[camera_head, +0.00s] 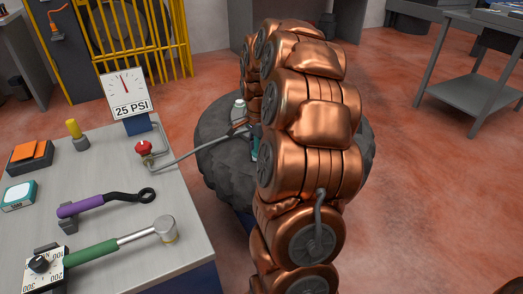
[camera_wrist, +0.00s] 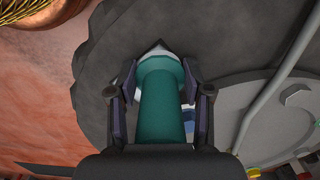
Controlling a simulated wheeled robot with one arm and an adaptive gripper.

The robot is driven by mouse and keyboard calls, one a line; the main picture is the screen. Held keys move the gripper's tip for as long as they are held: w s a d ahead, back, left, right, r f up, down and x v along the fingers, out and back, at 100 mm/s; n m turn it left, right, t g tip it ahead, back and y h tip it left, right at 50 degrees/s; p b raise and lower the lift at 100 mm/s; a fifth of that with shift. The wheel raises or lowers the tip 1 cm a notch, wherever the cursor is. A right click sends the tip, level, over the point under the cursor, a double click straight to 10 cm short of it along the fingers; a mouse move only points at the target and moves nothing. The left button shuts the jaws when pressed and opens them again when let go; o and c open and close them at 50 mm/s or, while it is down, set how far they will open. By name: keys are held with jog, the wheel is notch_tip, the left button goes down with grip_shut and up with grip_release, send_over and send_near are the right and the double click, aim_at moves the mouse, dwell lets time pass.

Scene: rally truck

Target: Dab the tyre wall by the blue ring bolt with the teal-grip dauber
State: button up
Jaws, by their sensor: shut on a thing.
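In the wrist view my gripper (camera_wrist: 161,92) is shut on the teal grip of the dauber (camera_wrist: 162,110), with one finger on each side. The dauber's pale, pointed end shows beyond the grip against the dark grey tyre (camera_wrist: 235,45); I cannot tell whether it touches. A small blue patch (camera_wrist: 188,127) shows right of the grip, mostly hidden; it may be the blue ring bolt. In the head view the tyre (camera_head: 222,165) lies behind my copper arm, which hides much of it. A bit of the teal grip (camera_head: 256,145) shows beside my arm.
A grey wheel disc (camera_wrist: 265,110) with a hose (camera_wrist: 285,75) lies right of the dauber. In the head view, a bench (camera_head: 130,240) at left holds a purple-handled wrench (camera_head: 90,205), a green-handled tool (camera_head: 95,252) and a 25 PSI gauge (camera_head: 125,95).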

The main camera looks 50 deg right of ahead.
jog(key=shift+w+a, duration=0.2)
jog(key=shift+w, duration=0.15)
jog(key=shift+s+d, duration=0.1)
jog(key=shift+s, duration=0.1)
jog(key=shift+s+d, duration=0.3)
jog(key=shift+s, duration=0.3)
jog(key=shift+w, duration=0.1)
jog(key=shift+w+a+r+p, duration=0.1)
jog(key=shift+w+a+p, duration=0.25)
jog(key=shift+w, duration=0.4)
jog(key=shift+s, duration=0.1)
jog(key=shift+s+d, duration=0.35)
jog(key=shift+s, duration=0.4)
jog(key=shift+w, duration=0.1)
